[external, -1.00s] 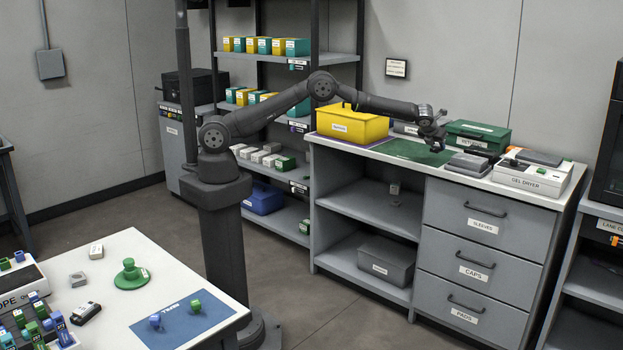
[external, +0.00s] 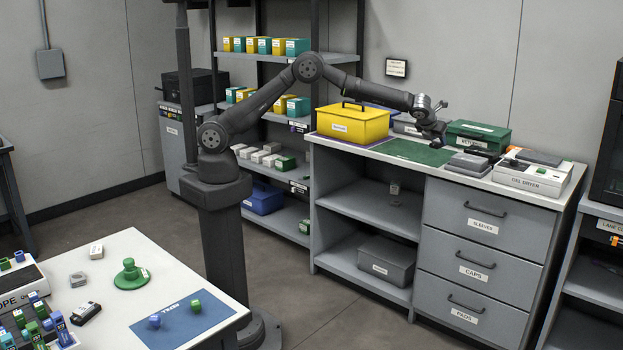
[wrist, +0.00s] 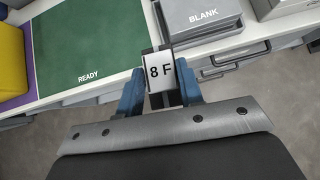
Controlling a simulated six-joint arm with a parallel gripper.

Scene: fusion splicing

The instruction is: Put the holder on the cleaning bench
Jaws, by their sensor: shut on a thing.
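The holder (wrist: 160,73) is a small dark block with a white "8 F" label, seen in the wrist view. My gripper (wrist: 160,84) is shut on it, with a blue finger on each side. In the external view my gripper (external: 436,138) is over the grey bench with drawers (external: 487,228), near the green mat; the holder is too small and dark to make out there. The green mat (external: 412,152) lies on the white bench top and reads "READY" in the wrist view (wrist: 55,60). I cannot tell which surface is the cleaning bench.
A yellow box (external: 352,125) stands left of the mat. A grey block marked "BLANK" (wrist: 200,18), a green box (external: 478,136) and a gel dryer (external: 533,178) are to the right. The mat looks clear. A white table (external: 120,255) with small parts is at front left.

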